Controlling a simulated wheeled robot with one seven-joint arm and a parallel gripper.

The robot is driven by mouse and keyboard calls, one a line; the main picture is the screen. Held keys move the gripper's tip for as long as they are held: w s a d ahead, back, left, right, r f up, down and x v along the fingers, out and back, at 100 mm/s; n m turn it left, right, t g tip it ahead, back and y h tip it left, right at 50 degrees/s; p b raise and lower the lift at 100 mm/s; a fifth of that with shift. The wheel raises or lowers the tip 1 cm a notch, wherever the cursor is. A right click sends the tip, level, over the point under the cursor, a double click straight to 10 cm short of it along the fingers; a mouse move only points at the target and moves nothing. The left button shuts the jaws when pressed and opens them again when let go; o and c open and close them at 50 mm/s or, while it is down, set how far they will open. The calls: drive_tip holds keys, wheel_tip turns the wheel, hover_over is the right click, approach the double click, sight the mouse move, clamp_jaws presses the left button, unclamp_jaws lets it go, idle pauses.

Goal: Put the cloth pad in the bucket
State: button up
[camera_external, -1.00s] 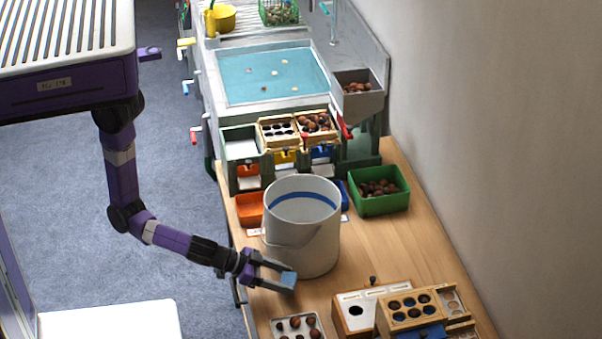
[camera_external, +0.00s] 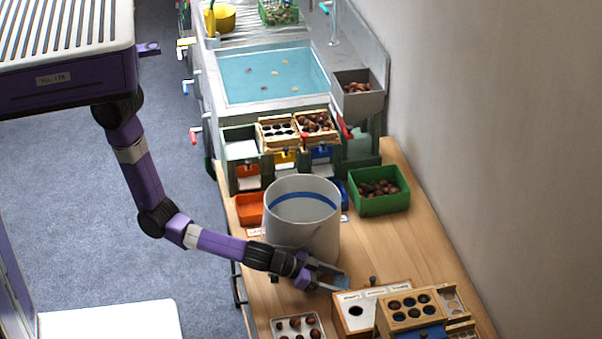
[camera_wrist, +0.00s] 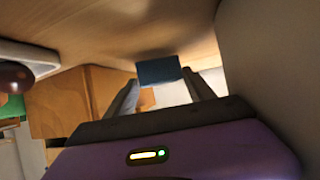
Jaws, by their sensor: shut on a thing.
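The cloth pad is a small blue piece (camera_external: 341,283), held between the fingertips of my gripper (camera_external: 328,278). The pad also shows in the wrist view (camera_wrist: 158,70), across the tips of the two grey fingers. My gripper is shut on it, low in front of the bucket and towards its right side. The bucket (camera_external: 303,235) is large and white with a blue band inside. It stands upright on the wooden table, and its near lower side is partly hidden by my gripper. The pad is outside the bucket, below its rim.
A wooden box with round holes (camera_external: 410,305) and a white-topped box (camera_external: 350,318) stand close to the right of my gripper. A tray of chestnuts (camera_external: 283,322) lies in front. A green bin (camera_external: 380,205) stands behind right. Bare table (camera_external: 400,250) lies right of the bucket.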

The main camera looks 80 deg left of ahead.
drive_tip(key=shift+f, duration=0.45)
drive_tip(key=shift+f, duration=0.1)
drive_tip(key=o, duration=1.1)
drive_tip(key=shift+c, duration=0.2)
drive_tip(key=shift+s+r, duration=0.2)
drive_tip(key=v, duration=1.1)
drive_tip(key=shift+s+r, duration=0.15)
drive_tip(key=shift+s, duration=0.1)
drive_tip(key=shift+c, duration=0.5)
